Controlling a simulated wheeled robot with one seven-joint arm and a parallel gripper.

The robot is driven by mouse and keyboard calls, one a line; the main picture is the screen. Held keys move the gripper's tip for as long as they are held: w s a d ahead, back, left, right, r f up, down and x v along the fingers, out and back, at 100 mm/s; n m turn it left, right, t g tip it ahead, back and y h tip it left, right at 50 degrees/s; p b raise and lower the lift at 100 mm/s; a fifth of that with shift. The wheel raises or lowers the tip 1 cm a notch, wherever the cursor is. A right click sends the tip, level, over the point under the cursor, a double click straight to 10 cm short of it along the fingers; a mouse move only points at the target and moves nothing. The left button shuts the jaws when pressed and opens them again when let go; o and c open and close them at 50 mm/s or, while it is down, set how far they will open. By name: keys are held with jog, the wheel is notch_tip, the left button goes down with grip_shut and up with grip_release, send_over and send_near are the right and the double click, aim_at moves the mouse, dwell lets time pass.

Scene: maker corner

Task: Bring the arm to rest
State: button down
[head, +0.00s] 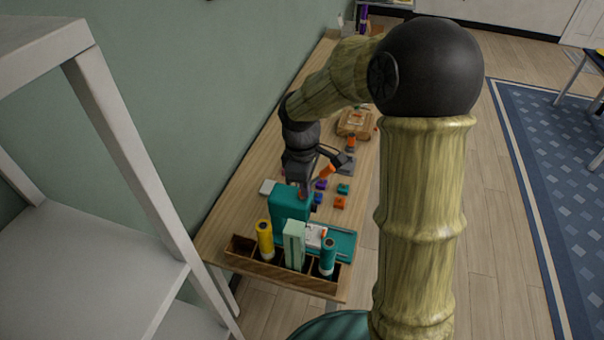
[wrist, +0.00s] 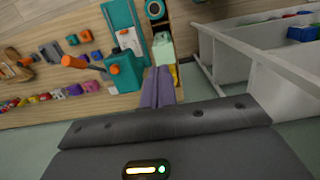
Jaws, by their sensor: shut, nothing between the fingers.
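My gripper (wrist: 160,74) is shut and empty. In the wrist view its two purple-grey fingers lie together, pointing at the table beside a teal block (wrist: 124,72) and a pale green box (wrist: 162,48). In the head view my dark wrist hangs over the wooden workbench (head: 225,225), just behind the teal block (head: 290,203); the fingertips are hard to make out there. My arm reaches out over the bench, with its bamboo-like upper link in the foreground.
A wooden divided tray (head: 285,277) at the bench's near end holds a yellow bottle (head: 265,240), the pale green box (head: 294,245) and a teal bottle (head: 328,257). Small coloured blocks lie beyond. A white shelf (head: 125,150) stands close on the left; open floor lies right.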

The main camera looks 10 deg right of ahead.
jog(key=s+d+f+m+t+b, duration=0.1)
jog(key=s+d+f+m+b, duration=0.1)
jog(key=s+m, duration=0.4)
jog(key=s+d+f+m+t+b, duration=0.2)
jog(key=s+d+f+m+b, duration=0.1)
jog(key=s+m, duration=0.3)
jog(key=shift+s+f+m+y+b, duration=0.15)
jog(key=shift+f+m+y+b, duration=0.2)
jog(key=shift+f+b, duration=0.3)
